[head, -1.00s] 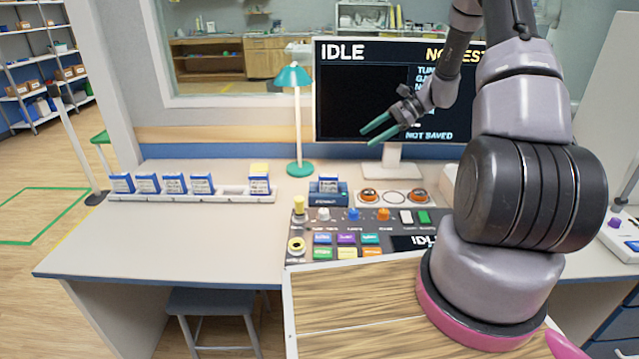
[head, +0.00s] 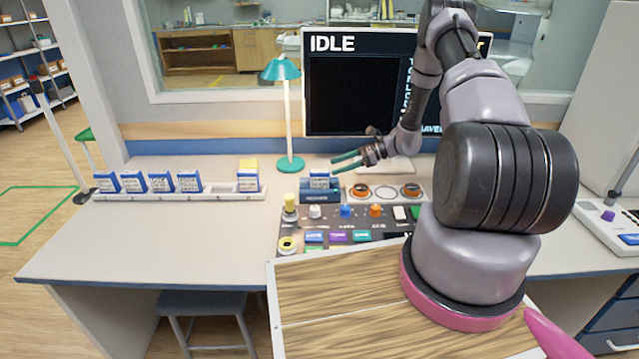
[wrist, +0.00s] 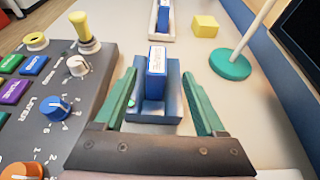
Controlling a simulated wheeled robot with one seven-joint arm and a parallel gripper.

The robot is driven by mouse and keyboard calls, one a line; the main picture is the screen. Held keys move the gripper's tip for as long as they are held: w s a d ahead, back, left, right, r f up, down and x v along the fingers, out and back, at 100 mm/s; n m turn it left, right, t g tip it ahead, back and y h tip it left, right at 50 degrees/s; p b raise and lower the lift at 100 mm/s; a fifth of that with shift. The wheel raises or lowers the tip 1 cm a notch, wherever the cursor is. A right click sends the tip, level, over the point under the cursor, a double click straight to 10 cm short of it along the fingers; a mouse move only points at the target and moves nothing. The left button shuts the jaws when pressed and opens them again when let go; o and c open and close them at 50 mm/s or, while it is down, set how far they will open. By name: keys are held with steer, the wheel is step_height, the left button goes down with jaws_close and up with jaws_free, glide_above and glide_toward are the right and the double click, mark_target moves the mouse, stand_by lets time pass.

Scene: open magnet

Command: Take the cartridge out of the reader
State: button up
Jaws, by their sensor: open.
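The reader (head: 320,196) is a dark blue block on the desk behind the control panel. The cartridge (head: 320,180), blue with a white label, stands upright in its slot with its upper part showing. In the wrist view the cartridge (wrist: 157,66) and the reader (wrist: 153,108) lie ahead, between the lines of the two green fingers. My gripper (head: 345,162) is open and empty, just right of and a little above the cartridge. In the wrist view my gripper (wrist: 163,95) has one finger on each side of the reader; whether they touch it cannot be told.
A white rack (head: 180,192) with several blue cartridges stands left on the desk, with a gap in the row. A yellow block (wrist: 206,27) and the teal lamp (head: 290,120) are near. The control panel (head: 330,222) with knobs lies in front; the monitor (head: 350,85) stands behind.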

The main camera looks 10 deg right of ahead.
mark_target(321, 171)
steer(key=x, duration=0.4)
steer(key=shift+s+a, duration=0.15)
steer(key=shift+a, duration=0.3)
steer(key=shift+r, duration=0.1)
jaws_close()
stand_by(0.9)
